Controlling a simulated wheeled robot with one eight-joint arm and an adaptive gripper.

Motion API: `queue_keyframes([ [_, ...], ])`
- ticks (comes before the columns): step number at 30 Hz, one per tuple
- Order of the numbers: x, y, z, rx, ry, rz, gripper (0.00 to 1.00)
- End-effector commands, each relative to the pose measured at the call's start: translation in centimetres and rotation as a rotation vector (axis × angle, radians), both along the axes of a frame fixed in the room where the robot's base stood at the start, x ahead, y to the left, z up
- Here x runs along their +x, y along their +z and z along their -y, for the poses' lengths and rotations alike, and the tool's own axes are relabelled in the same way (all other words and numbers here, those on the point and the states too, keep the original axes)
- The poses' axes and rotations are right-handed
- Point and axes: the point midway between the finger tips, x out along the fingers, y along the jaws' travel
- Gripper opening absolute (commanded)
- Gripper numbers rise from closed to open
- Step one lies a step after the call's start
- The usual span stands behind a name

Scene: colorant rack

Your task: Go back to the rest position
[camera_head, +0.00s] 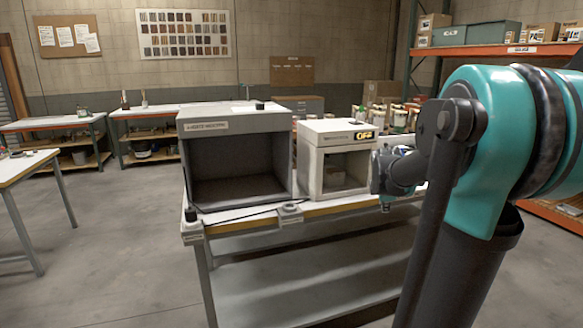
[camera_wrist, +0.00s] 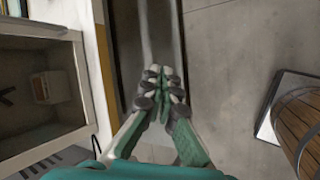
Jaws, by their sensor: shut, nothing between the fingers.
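My gripper (camera_wrist: 162,78) shows in the wrist view with its fingertips together and nothing between them. Below it in that view are the table's lower shelf and the bare floor. In the head view my teal arm fills the right side and hides the right end of the table (camera_head: 262,226). The gripper itself is hard to make out in the head view, where the arm's end sits just right of the small white box. No other object is named by the task.
A large grey open booth (camera_head: 235,119) and a smaller white box (camera_head: 308,160) with an open front stand on the table. Cans (camera_head: 400,118) stand behind my arm. The wrist view shows a wooden barrel-like object (camera_wrist: 300,118) at right. Floor (camera_head: 120,255) at left is clear.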

Motion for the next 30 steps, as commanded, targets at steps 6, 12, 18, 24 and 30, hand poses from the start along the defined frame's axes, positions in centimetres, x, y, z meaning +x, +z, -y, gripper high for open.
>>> queue_keyframes([
  [6,-8.1,-5.6,-5.0,0.318,-0.380,0.055,0.00],
  [12,-16.0,-10.7,-8.8,0.586,-0.758,0.070,0.00],
  [18,-22.7,-14.9,-11.5,0.776,-1.087,0.063,0.00],
  [24,-25.8,-16.8,-12.6,0.857,-1.253,0.057,0.00],
  [30,-26.1,-17.0,-12.7,0.866,-1.275,0.056,0.00],
])
